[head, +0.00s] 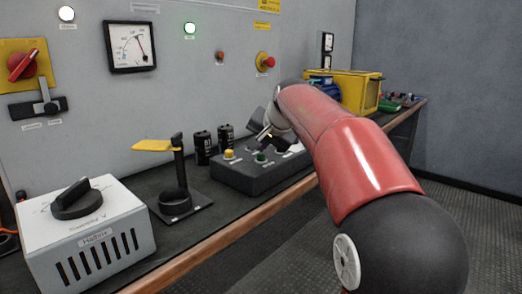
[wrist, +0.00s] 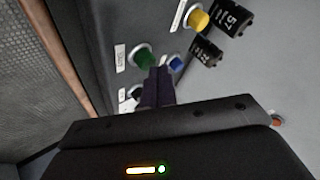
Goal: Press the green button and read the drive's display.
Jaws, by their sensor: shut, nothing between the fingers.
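The green button (head: 261,157) sits on top of a dark button box (head: 236,180) on the bench. In the wrist view the green button (wrist: 144,61) has a pale ring and a white label beside it. My gripper (head: 264,135) is over the box in the head view. Its fingertips (wrist: 160,72) are together and empty in the wrist view, just right of the green button and overlapping its edge. I cannot tell whether they touch it. I cannot make out a drive display in either view.
A yellow button (wrist: 199,19), a blue button (wrist: 176,64) and a black button (wrist: 134,94) surround the green one. Black capacitors (head: 203,147) stand behind the box. A stand with a yellow lever (head: 155,146) and a white knob box (head: 90,232) are left. A dial meter (head: 130,46) hangs above.

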